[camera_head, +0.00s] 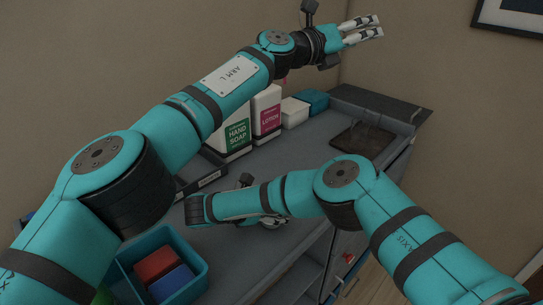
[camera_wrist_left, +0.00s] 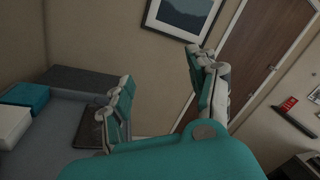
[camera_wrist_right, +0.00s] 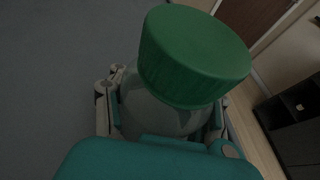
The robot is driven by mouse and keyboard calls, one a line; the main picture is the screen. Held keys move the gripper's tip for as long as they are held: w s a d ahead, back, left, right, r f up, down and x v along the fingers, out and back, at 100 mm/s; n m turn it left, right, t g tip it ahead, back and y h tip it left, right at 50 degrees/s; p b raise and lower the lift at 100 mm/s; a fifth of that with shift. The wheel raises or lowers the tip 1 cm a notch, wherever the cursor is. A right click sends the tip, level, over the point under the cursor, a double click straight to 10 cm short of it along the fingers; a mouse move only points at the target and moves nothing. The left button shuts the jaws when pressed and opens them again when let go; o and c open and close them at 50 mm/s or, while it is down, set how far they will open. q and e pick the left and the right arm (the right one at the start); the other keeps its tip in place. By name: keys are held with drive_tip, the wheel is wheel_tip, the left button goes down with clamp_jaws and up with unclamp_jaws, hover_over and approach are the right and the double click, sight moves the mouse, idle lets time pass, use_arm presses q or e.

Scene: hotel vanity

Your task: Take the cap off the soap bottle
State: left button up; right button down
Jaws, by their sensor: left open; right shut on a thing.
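The soap bottle (camera_wrist_right: 155,110) shows in the right wrist view as a clear, see-through body with a wide green cap (camera_wrist_right: 195,55) on top. My right gripper (camera_wrist_right: 163,112) is shut around the body below the cap. In the head view my right gripper (camera_head: 272,221) is low over the counter's front edge, and my own arm hides most of it and the bottle. My left gripper (camera_head: 362,30) is open and empty, raised high above the back of the counter, well away from the bottle. The left wrist view shows its spread fingers (camera_wrist_left: 162,72) with nothing between them.
A hand soap carton (camera_head: 235,139) and a lotion carton (camera_head: 266,112) stand at the back of the grey counter (camera_head: 310,150), beside a white box (camera_head: 294,112) and a teal box (camera_head: 314,101). A dark tray (camera_head: 362,140) lies right. A teal bin (camera_head: 205,265) holds coloured blocks.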

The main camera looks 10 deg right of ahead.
use_arm(q)
drive_tip(key=w+a+r+n+t+y, duration=0.2)
drive_tip(key=w+a+n+t+y, duration=0.65)
drive_tip(key=w+n+t, duration=0.2)
drive_tip(key=w+a+f+n+g+y, duration=0.2)
drive_tip(key=a+f+n+y, duration=0.45)
drive_tip(key=f, duration=0.25)
drive_tip(key=s+a+f+g+y, duration=0.2)
drive_tip(key=s+a+f+g, duration=0.2)
drive_tip(key=s+f+g, duration=0.45)
drive_tip(key=s+f+m+g, duration=0.1)
drive_tip(key=s+f+g, duration=0.1)
drive_tip(key=s, duration=0.1)
drive_tip(key=s+f+m+g, duration=0.1)
drive_tip(key=s+f+g, duration=0.1)
drive_tip(key=s, duration=0.2)
drive_tip(key=s+a+f+m+g, duration=0.1)
drive_tip(key=s+f+g, duration=0.1)
drive_tip(key=s+f, duration=0.1)
drive_tip(key=shift+s+m, duration=0.4)
drive_tip(key=shift+s, duration=0.25)
drive_tip(key=shift+s+f+g, duration=0.15)
drive_tip(key=shift+f+g, duration=0.1)
drive_tip(key=shift+g, duration=0.05)
wheel_tip(320, 180, down, 7)
drive_tip(key=shift+f, duration=0.2)
drive_tip(key=shift+c, duration=0.4)
